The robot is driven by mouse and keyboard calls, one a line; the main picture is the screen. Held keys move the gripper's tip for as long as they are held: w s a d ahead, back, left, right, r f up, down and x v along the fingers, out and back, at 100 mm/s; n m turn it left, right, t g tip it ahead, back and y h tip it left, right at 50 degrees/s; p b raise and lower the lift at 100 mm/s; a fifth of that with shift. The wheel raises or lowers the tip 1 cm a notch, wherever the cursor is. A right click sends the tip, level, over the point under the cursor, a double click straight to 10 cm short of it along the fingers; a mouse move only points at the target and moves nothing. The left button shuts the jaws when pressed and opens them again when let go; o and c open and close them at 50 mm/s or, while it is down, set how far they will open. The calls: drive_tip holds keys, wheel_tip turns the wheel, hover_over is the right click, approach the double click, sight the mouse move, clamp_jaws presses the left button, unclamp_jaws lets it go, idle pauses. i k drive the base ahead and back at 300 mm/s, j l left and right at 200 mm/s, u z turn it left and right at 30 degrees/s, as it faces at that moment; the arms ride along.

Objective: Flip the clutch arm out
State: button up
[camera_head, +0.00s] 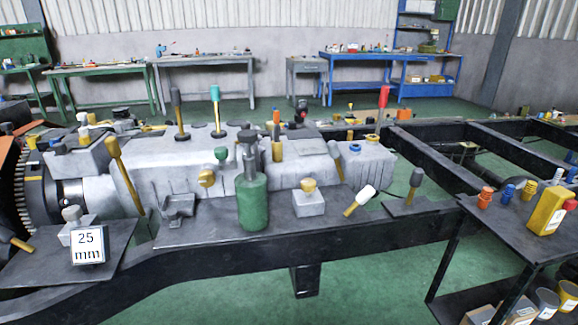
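A chassis frame (400,250) carries a grey gearbox housing (290,170) with several levers. None is labelled as the clutch arm, so I cannot tell for sure which it is. A long yellow lever (122,176) leans up and left beside the housing's left end, near the toothed flywheel (28,185). A yellow lever with a white tip (360,200) slants up from the plate at right. A dark-knobbed lever (413,184) stands right of it. My gripper is not in view.
A green cylinder (252,203) with a dark top stands in front of the housing. A "25 mm" sign (89,246) sits on the left plate. A dark cart (510,232) with a yellow bottle (549,209) stands at right. Green floor is clear in front.

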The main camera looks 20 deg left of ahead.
sight(111, 143)
drive_tip(key=u, duration=0.45)
drive_tip(key=i+u, duration=0.15)
drive_tip(key=u, duration=0.7)
drive_tip(key=i+l+u, duration=0.1)
drive_tip(key=u, duration=0.35)
drive_tip(key=l+u, duration=0.1)
drive_tip(key=u, duration=0.35)
